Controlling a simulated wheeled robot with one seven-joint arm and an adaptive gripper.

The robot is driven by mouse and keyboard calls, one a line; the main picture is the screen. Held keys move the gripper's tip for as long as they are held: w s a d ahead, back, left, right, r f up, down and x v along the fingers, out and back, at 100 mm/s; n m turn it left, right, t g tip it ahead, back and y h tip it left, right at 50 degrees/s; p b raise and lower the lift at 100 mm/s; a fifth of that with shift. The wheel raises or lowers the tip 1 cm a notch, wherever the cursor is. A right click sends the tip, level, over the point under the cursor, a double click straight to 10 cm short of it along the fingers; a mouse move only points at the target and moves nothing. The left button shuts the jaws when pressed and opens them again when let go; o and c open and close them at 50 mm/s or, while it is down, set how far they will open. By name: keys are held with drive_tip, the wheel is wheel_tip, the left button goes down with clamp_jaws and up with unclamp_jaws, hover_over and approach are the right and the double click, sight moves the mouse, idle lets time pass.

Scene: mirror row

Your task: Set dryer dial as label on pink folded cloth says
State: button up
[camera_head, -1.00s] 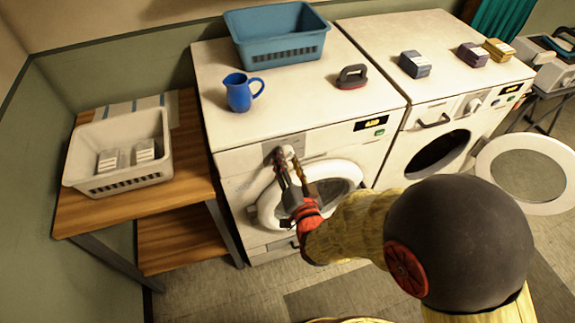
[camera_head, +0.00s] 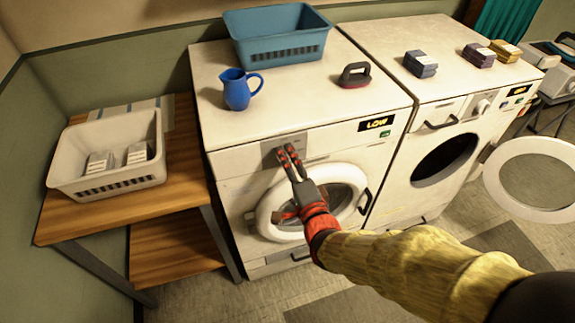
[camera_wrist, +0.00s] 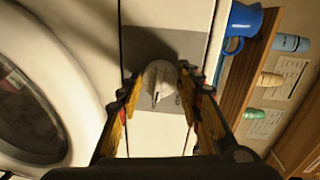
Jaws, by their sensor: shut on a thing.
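My gripper (camera_head: 287,153) reaches the grey dial panel on the left white machine (camera_head: 330,145). In the wrist view its fingers (camera_wrist: 160,84) are shut on the white dial (camera_wrist: 158,78), one on each side. The dial's dark pointer mark shows between them; in the head view the dial is hidden behind the fingers. The display (camera_head: 376,124) on that machine reads LOW. A mauve-pink folded cloth (camera_head: 478,56) lies on the right machine, between a blue-grey folded cloth (camera_head: 420,64) and a yellow one (camera_head: 506,51). The cloth labels are too small to read.
A white basket (camera_head: 107,155) sits on the wooden shelf. The right machine's round door (camera_head: 530,178) hangs open.

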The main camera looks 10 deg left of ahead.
drive_tip(key=shift+m, duration=0.5)
drive_tip(key=o, duration=1.2)
drive_tip(key=shift+c, duration=0.2)
drive_tip(key=v, duration=1.2)
drive_tip(key=shift+d+f, duration=0.1)
